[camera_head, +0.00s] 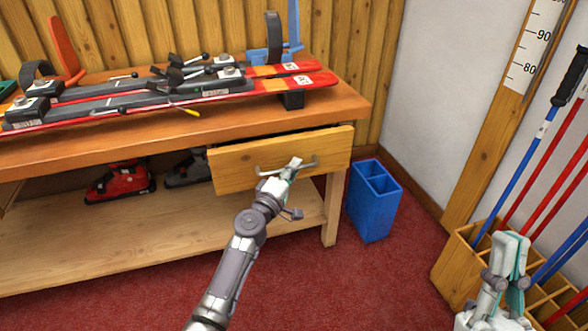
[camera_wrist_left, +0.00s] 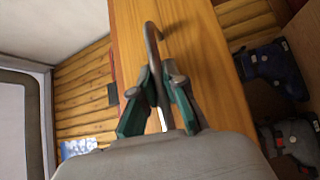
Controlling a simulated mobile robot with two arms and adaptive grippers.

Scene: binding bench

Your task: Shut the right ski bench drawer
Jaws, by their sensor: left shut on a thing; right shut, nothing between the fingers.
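The right ski bench drawer (camera_head: 235,164) has a plain wooden front with a grey bar handle (camera_head: 312,163). Its front appears to stand out a little from under the bench top; its inside is hidden. My left gripper (camera_head: 290,172) is shut on the middle of the handle. In the left wrist view, its green-padded fingers (camera_wrist_left: 160,95) are closed around the handle (camera_wrist_left: 153,40), with the wooden drawer front (camera_wrist_left: 200,60) behind. My right gripper (camera_head: 512,258) is shut and empty at the lower right, away from the drawer.
Skis (camera_head: 160,100) with bindings lie on the bench top (camera_head: 335,108). Boots (camera_head: 120,183) sit under it, left of the drawer. A blue bin (camera_head: 372,205) stands right of the bench leg. A wooden pole rack (camera_head: 458,268) is near my right gripper. Red carpet in front is open.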

